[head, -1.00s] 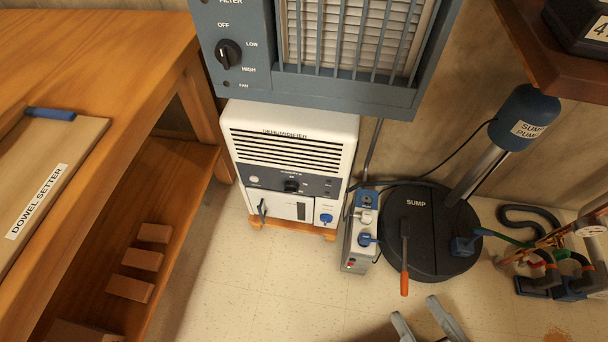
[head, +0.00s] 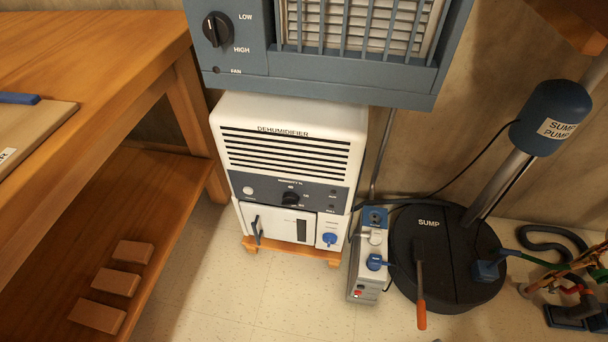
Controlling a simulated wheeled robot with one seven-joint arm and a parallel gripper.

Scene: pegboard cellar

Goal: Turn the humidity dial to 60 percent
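The marks and the dial's pointer are too small to read. A round white button (head: 248,190) sits left of the dial. My gripper is not in view.
A wooden bench (head: 110,50) with a lower shelf is at left. Tiled floor (head: 255,300) in front is clear.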

